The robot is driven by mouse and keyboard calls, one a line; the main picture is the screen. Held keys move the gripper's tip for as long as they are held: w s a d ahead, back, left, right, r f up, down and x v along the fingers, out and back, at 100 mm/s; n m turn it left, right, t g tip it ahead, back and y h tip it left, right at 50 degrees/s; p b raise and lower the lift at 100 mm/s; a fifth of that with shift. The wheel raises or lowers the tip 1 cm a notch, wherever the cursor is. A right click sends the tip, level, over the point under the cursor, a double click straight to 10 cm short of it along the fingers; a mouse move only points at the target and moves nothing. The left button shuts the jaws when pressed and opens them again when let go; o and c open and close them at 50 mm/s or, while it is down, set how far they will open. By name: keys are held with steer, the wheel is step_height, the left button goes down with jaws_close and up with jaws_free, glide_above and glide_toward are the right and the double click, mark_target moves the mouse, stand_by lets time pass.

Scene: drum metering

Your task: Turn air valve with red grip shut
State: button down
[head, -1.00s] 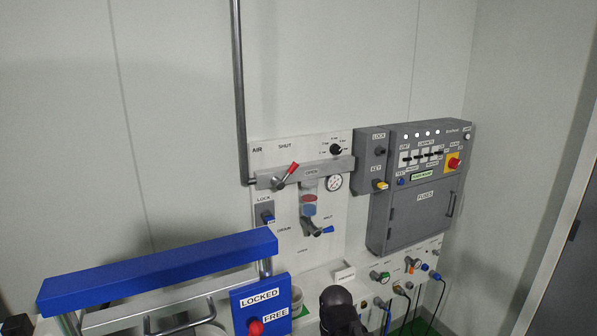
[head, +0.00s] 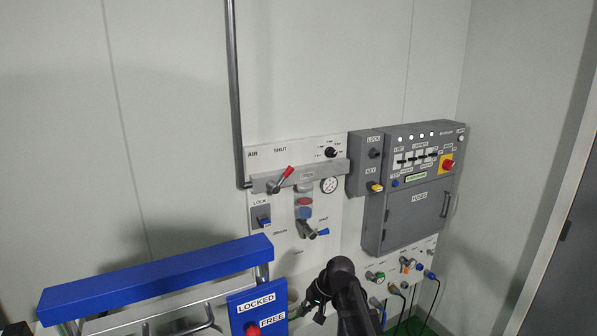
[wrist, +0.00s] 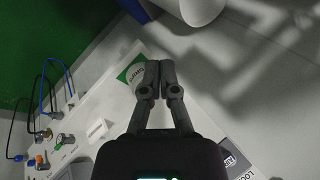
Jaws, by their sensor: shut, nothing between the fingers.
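The air valve's red grip (head: 287,173) is on the white wall panel (head: 262,158) in the head view. It slants up and to the right from its pivot on the grey bar, near the AIR and SHUT labels. My gripper (head: 317,310) is low in the head view, well below the valve and apart from it. In the wrist view my gripper (wrist: 153,68) has its two dark fingers together with nothing between them. The red grip does not show in the wrist view.
A blue bar (head: 158,278) and a blue LOCKED/FREE plate (head: 258,310) with a red knob stand at lower left. A grey fuse box (head: 418,210) is right of the panel. Below it are connectors with cables (head: 405,268). A second valve with a blue grip (head: 322,232) sits below the red one.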

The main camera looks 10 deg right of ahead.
steer(key=w+d+r+m+t+y+p, duration=0.1)
steer(key=w+d+r+m+t+y, duration=0.15)
steer(key=w+r, duration=0.5)
steer(key=w+d+r+m+t+y+p, duration=0.1)
steer(key=w+r+m+t+y+p, duration=0.1)
steer(key=w+r+y, duration=0.5)
steer(key=w+d+r+m+t+p, duration=0.2)
steer(key=w+d+r+m+t, duration=0.3)
steer(key=w+d+r, duration=0.6)
steer(key=shift+w+d+t, duration=0.35)
steer(key=shift+w+t, duration=0.05)
steer(key=shift+t, duration=0.45)
steer(key=shift+w+a, duration=0.1)
steer(key=s+a+r+p+x, duration=0.1)
steer(key=s+p+x, duration=0.1)
steer(key=x, duration=1)
steer(key=shift+a+r+p, duration=0.15)
steer(key=shift+a+p, duration=0.35)
steer(key=shift+p, duration=0.4)
